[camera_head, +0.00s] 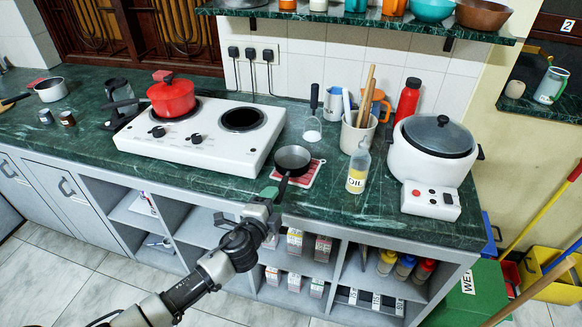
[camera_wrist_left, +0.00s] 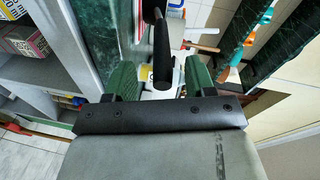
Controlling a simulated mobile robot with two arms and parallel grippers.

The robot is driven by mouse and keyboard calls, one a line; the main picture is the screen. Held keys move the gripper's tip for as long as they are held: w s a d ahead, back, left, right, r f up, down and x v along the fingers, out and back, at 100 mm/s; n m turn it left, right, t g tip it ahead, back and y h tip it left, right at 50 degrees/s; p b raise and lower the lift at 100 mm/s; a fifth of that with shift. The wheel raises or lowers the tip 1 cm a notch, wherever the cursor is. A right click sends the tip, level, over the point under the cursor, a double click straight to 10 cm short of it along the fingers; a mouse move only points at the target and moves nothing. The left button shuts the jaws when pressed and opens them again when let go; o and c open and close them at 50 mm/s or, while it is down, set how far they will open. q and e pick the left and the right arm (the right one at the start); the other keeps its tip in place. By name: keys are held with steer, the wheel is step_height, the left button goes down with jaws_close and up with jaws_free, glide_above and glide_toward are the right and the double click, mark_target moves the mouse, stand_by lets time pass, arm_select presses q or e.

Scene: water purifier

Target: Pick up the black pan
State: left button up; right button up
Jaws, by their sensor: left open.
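The black pan (camera_head: 293,158) sits on a red and white mat (camera_head: 304,174) near the counter's front edge, right of the stove. Its handle points toward the front edge. My left gripper (camera_head: 269,195) is at the counter's front edge, by the end of the handle. In the left wrist view the black handle (camera_wrist_left: 162,50) lies between the two green fingers of my open left gripper (camera_wrist_left: 162,78), with gaps on both sides. Only a small part of the pan's body shows at the top there. My right gripper is not in view.
A white stove (camera_head: 205,137) with a red pot (camera_head: 172,97) stands left of the pan. An oil bottle (camera_head: 358,168) and a rice cooker (camera_head: 433,150) stand to the right. Open shelves with small boxes lie below the green counter (camera_head: 330,205). A wall shelf hangs above.

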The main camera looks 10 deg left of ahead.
mark_target(281, 194)
arm_select(q)
steer(key=w, duration=0.2)
steer(key=w+d, duration=0.1)
steer(key=w, duration=0.1)
steer(key=shift+d+f, duration=0.1)
jaws_close()
